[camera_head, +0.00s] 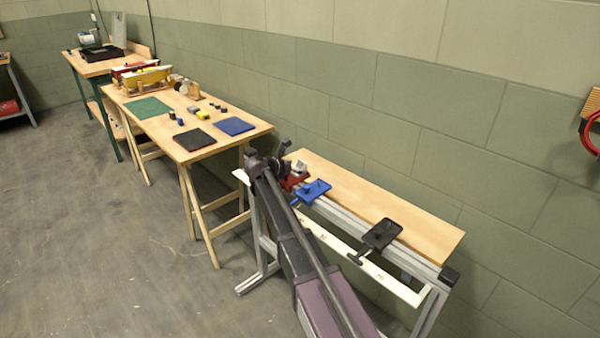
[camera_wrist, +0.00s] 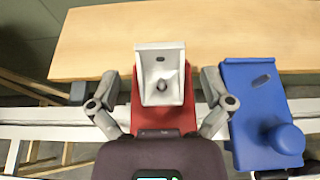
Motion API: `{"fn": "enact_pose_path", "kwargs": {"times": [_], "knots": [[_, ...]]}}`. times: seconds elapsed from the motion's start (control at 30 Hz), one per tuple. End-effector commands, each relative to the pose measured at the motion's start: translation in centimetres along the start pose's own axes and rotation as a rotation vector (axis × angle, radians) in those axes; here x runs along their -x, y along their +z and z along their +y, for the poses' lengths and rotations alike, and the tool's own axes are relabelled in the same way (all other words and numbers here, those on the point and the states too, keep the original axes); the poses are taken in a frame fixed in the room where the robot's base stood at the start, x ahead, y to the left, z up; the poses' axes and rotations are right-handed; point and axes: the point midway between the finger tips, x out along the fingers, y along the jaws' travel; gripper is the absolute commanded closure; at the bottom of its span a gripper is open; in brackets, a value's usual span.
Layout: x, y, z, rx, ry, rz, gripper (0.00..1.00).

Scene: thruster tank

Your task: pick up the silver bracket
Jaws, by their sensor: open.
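The silver bracket (camera_wrist: 160,66) is a pale, upright-walled piece with a hole and a rounded dark spot. It sits on a red fixture (camera_wrist: 160,115) at the front edge of a wooden bench top. In the head view the bracket (camera_head: 300,166) shows small at the bench's left end, beside my gripper (camera_head: 277,155). In the wrist view my gripper (camera_wrist: 159,88) is open, with one finger to the left and one to the right of the bracket. No contact shows. My wrist body hides the near part of the red fixture.
A blue fixture (camera_wrist: 262,105) with a round knob stands close to the right of my right finger. A black fixture (camera_head: 382,234) is farther along the bench (camera_head: 420,222). A green block wall (camera_head: 400,110) runs behind. A second table (camera_head: 220,145) holds mats and small parts.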

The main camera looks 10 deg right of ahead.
Motion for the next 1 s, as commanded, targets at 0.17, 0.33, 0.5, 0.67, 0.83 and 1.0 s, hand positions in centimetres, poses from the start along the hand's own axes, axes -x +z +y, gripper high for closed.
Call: {"fn": "enact_pose_path", "kwargs": {"times": [0.17, 0.33, 0.5, 0.67, 0.83, 1.0], "knots": [[-0.28, 0.06, -0.05, 0.000, 0.000, 0.000, 0.00], [-0.28, 0.07, -0.08, 0.000, -0.001, 0.000, 0.00], [-0.27, 0.07, -0.08, 0.000, -0.001, 0.000, 0.00], [-0.27, 0.06, -0.07, 0.000, -0.001, 0.000, 0.24], [-0.27, 0.06, -0.07, 0.000, -0.001, 0.000, 0.74], [-0.27, 0.06, -0.07, 0.000, -0.001, 0.000, 0.89]]}}
